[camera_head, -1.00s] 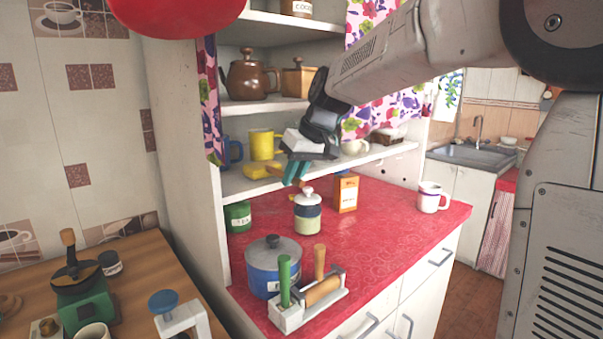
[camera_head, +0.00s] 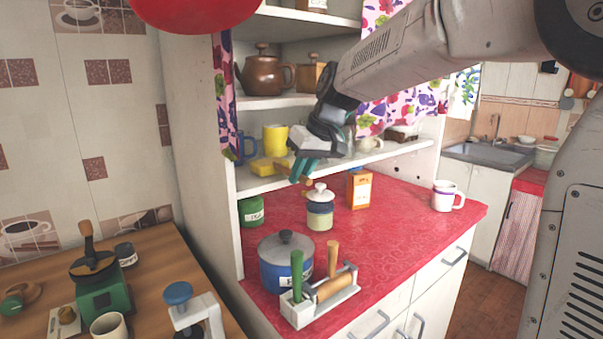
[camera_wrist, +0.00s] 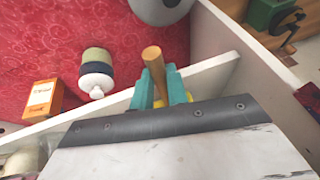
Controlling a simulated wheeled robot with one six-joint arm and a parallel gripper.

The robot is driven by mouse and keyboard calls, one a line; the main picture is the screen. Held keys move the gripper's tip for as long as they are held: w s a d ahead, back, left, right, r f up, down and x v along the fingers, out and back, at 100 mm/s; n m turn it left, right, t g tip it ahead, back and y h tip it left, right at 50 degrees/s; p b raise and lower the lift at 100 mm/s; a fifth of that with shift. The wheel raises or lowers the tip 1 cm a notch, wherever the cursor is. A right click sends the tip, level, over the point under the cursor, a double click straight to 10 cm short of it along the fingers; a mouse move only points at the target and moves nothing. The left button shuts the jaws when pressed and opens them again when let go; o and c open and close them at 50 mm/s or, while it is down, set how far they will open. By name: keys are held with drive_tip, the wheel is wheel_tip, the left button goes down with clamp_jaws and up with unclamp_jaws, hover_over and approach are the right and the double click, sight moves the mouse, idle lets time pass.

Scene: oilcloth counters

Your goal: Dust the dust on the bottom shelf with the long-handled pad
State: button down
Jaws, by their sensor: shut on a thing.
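My gripper (camera_head: 304,170) is shut on the wooden handle of the long-handled pad, at the front edge of the bottom shelf (camera_head: 350,164). The yellow pad (camera_head: 264,168) reaches left from the teal fingers, at shelf level in front of the yellow mug. I cannot tell whether it touches the shelf. In the wrist view, the handle's wooden end (camera_wrist: 154,60) sticks out between the teal fingers (camera_wrist: 160,88), and only a bit of yellow shows behind. I cannot make out any dust on the shelf.
On the bottom shelf stand a blue mug (camera_head: 247,147), a yellow mug (camera_head: 275,139) and a white cup (camera_head: 369,144). On the red counter (camera_head: 400,215) below are a jar (camera_head: 320,208), an orange box (camera_head: 359,189), a blue pot (camera_head: 286,262) and a white mug (camera_head: 446,195). Flowered curtains hang beside the shelves.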

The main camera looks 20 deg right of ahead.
drive_tip(key=d, duration=0.1)
drive_tip(key=w+d, duration=0.1)
drive_tip(key=d, duration=0.2)
drive_tip(key=shift+w+d+r, duration=0.1)
drive_tip(key=shift+w+d, duration=0.15)
drive_tip(key=shift+d, duration=0.05)
idle(0.5)
drive_tip(key=s+d+r, duration=0.1)
drive_tip(key=s+d, duration=0.3)
drive_tip(key=s, duration=0.9)
drive_tip(key=shift+s+d+r, duration=0.15)
drive_tip(key=shift+r, duration=0.1)
idle(0.5)
idle(0.3)
drive_tip(key=shift+f, duration=0.1)
